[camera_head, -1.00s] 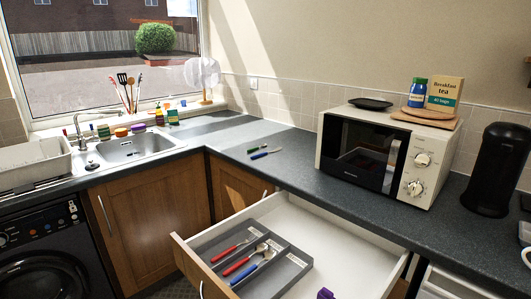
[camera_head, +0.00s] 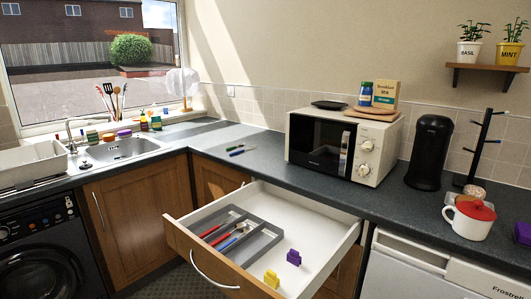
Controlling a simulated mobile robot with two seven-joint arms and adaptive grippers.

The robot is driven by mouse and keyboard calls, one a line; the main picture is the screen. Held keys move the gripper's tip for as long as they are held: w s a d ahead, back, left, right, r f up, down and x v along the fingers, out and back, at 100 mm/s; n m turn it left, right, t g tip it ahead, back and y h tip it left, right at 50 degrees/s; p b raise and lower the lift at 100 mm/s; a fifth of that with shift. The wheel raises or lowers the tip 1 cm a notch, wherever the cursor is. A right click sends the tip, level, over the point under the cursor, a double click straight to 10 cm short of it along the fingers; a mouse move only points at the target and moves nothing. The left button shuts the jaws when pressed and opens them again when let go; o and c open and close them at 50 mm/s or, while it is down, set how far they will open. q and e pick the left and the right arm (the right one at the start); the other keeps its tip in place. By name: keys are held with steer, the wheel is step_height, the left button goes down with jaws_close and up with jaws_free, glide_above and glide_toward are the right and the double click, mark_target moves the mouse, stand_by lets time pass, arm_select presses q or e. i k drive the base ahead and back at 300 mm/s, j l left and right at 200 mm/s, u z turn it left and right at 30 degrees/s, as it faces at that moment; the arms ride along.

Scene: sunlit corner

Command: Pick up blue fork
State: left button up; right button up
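A blue-handled utensil (camera_head: 243,152) lies on the dark counter left of the microwave, beside a green-handled one (camera_head: 235,148). Another blue-handled utensil (camera_head: 229,243) lies in the grey cutlery tray (camera_head: 262,246) inside the open drawer (camera_head: 325,228). Red-handled utensils (camera_head: 213,231) lie in the tray's compartments to its left. The utensils are too small for me to tell which blue one is a fork. Neither of my grippers is in view.
A purple object (camera_head: 294,257) and a yellow object (camera_head: 271,279) are in the drawer's right part. The drawer juts out below the counter. A microwave (camera_head: 340,147), black canister (camera_head: 430,153) and red-topped white mug (camera_head: 470,219) stand on the counter.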

mark_target(240, 151)
steer(key=z, duration=1.55)
steer(key=j+z, duration=0.35)
steer(key=k+j+z, duration=0.1)
steer(key=j+z, duration=0.25)
steer(key=k+j, duration=0.15)
steer(key=j, duration=0.25)
steer(key=k+j, duration=0.15)
steer(key=j, duration=0.25)
steer(key=k+j, duration=0.1)
steer(key=j, duration=0.3)
steer(key=k+j, duration=0.15)
steer(key=j, duration=0.25)
steer(key=k+j, duration=0.15)
steer(key=j, duration=0.25)
steer(key=k+j, duration=0.15)
steer(key=j, duration=0.25)
steer(key=k+j, duration=0.1)
steer(key=j, duration=0.3)
